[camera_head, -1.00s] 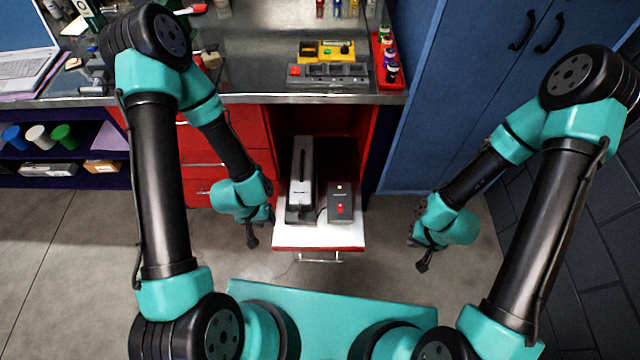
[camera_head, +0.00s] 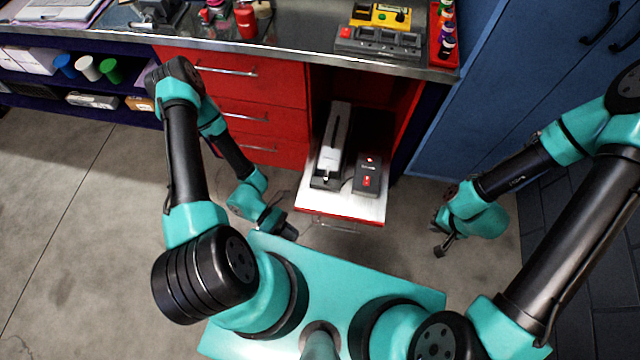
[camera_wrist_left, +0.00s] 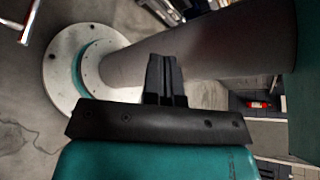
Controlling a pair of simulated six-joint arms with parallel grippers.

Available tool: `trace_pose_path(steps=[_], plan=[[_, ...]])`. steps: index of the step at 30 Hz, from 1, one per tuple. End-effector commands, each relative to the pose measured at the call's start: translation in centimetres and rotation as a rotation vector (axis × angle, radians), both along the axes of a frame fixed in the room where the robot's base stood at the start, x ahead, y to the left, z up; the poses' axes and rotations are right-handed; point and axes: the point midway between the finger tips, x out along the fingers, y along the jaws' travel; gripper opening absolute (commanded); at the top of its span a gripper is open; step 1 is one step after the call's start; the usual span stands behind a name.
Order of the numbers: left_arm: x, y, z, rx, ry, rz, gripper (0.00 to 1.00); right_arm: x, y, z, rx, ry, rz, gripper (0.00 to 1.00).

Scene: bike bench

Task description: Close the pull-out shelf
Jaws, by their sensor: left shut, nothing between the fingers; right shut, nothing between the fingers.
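The pull-out shelf (camera_head: 345,206) sticks out from the red cabinet under the bench, with a white top, a red front edge and a metal handle (camera_head: 335,224) below it. A long grey and black device (camera_head: 333,145) and a small dark box with red buttons (camera_head: 367,175) stand on it. My left gripper (camera_head: 289,232) is shut and empty, low in front of the shelf's left front corner and apart from it. In the left wrist view its fingers (camera_wrist_left: 166,80) are together. My right gripper (camera_head: 440,252) is shut and empty, right of the shelf and apart from it.
Red drawers with metal handles (camera_head: 240,118) are left of the shelf opening. Blue cabinet doors (camera_head: 510,80) stand to the right. The workbench top (camera_head: 300,35) carries tools and bottles above. The floor before the shelf is open up to my teal base.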

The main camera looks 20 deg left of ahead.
Motion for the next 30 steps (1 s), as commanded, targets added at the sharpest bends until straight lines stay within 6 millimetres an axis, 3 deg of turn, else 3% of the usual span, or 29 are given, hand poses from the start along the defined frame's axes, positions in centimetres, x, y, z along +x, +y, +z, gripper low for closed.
trace_pose_path(steps=[6, 13, 18, 30], plan=[[4.0, -1.1, -1.9, -0.256, 0.383, 0.559, 0.00, 0.0, 0.0, 0.0, 0.000, 0.000, 0.000, 0.00], [8.4, 2.0, -5.0, -0.534, 0.615, 1.051, 0.00, 0.0, 0.0, 0.0, 0.000, 0.000, 0.000, 0.00], [9.4, 3.4, -6.0, -0.619, 0.655, 1.182, 0.00, 0.0, 0.0, 0.0, 0.000, 0.000, 0.000, 0.00], [9.6, 3.3, -6.0, -0.619, 0.656, 1.183, 0.00, 0.0, 0.0, 0.0, 0.000, 0.000, 0.000, 0.00]])
